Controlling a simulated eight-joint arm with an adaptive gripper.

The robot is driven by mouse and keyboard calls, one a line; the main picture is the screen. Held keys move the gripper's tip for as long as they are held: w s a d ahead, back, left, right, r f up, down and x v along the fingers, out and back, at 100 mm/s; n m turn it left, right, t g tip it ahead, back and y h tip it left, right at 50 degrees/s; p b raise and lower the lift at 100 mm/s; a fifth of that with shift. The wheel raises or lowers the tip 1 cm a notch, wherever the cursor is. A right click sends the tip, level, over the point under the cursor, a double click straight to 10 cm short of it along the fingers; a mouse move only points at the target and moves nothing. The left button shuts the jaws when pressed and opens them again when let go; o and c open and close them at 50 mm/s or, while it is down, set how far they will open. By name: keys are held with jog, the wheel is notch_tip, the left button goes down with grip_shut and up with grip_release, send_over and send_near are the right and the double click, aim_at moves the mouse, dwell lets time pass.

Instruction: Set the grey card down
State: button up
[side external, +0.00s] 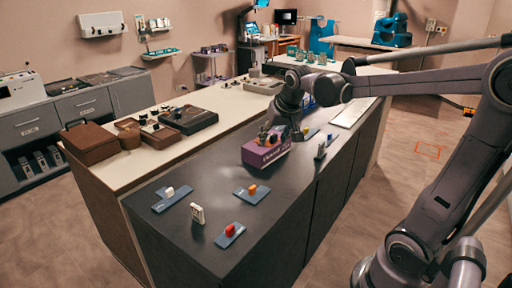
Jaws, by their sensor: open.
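My gripper (270,138) is at the purple box (266,153) on the dark counter (290,183). It is open, and its fingers are small and dark against the box top, so I cannot tell whether they touch it. No card shows clearly between the fingers. A small grey upright piece (320,151) stands on the counter to the right of the purple box; I cannot tell whether it is the grey card. A white upright piece (197,214) with dark marks stands near the counter's front left.
Blue-grey mats bearing a white piece (170,191), an orange piece (252,189) and a red piece (230,230) lie on the near counter. More small mats lie beyond the purple box. A pale counter (150,165) with brown boxes and devices adjoins on the left.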

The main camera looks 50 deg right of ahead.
jog(key=s+a+f+n+t+y, duration=0.1)
jog(key=s+a+f+n, duration=0.1)
jog(key=s+a, duration=0.3)
jog(key=s+a+f+n+t+y, duration=0.1)
jog(key=s+a+n, duration=0.4)
jog(key=a, duration=0.6)
jog(key=shift+s+a+f+y, duration=0.15)
jog(key=shift+s+f+y, duration=0.2)
jog(key=shift+f, duration=0.5)
jog(key=shift+w, duration=0.1)
